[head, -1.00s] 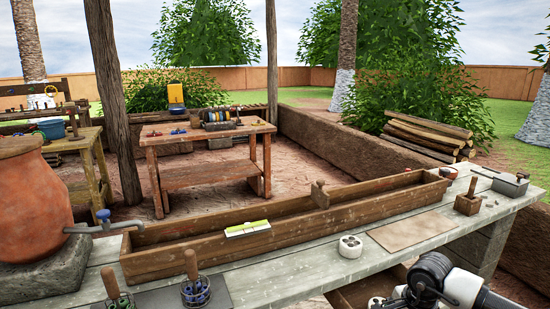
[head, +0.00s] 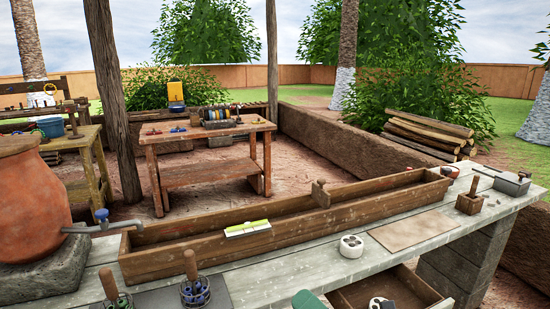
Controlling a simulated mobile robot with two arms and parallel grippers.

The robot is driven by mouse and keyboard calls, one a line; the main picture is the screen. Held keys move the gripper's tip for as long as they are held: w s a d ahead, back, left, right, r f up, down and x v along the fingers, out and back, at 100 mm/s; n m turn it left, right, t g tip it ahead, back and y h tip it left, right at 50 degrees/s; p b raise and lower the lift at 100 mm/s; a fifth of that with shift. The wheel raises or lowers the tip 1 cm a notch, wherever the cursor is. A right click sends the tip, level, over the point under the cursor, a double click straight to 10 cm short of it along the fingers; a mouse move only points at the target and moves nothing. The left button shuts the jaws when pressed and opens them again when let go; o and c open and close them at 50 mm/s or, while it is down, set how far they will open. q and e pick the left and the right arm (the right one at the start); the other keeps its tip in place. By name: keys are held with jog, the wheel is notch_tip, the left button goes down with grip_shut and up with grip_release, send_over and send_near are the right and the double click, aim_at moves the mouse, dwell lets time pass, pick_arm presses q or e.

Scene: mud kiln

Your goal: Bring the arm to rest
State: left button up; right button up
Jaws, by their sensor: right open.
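Only a small pale piece of my right gripper or arm (head: 441,304) shows at the bottom edge, right of the middle. Its fingertips are cut off by the frame, and I see nothing held in it. My left gripper is not in view. A green rounded shape (head: 309,300) is at the bottom edge left of the drawer; I cannot tell what it is.
A grey plank workbench (head: 290,267) crosses the front, with a long wooden trough (head: 200,256) on it. An open drawer (head: 412,283) below holds a white-and-black round thing (head: 381,303). A white socket (head: 351,246) and a brown board (head: 413,230) lie on top.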

jog(key=s+d+f+m+g+h, duration=0.1)
jog(key=s+d+f+m+h, duration=0.1)
jog(key=d+f+m+h, duration=0.65)
jog(key=s+d+f+m+h, duration=0.2)
jog(key=s+d+m+h, duration=0.3)
jog(key=m, duration=0.9)
jog(key=s+d+f+m+g+h, duration=0.1)
jog(key=s+d+f+m+g, duration=0.1)
jog(key=s+f+m+g, duration=0.85)
jog(key=s+f+n+g+p, duration=0.1)
jog(key=s+f+n+p, duration=0.15)
jog(key=f, duration=0.85)
jog(key=s+f+n+g+p, duration=0.1)
jog(key=s+f, duration=0.2)
jog(key=f, duration=0.7)
jog(key=s+d+f+p, duration=0.2)
jog(key=s+f+p, duration=0.1)
jog(key=s+f, duration=1.1)
jog(key=shift+s+d+g, duration=0.25)
jog(key=shift+s+g, duration=0.2)
jog(key=shift+s, duration=0.7)
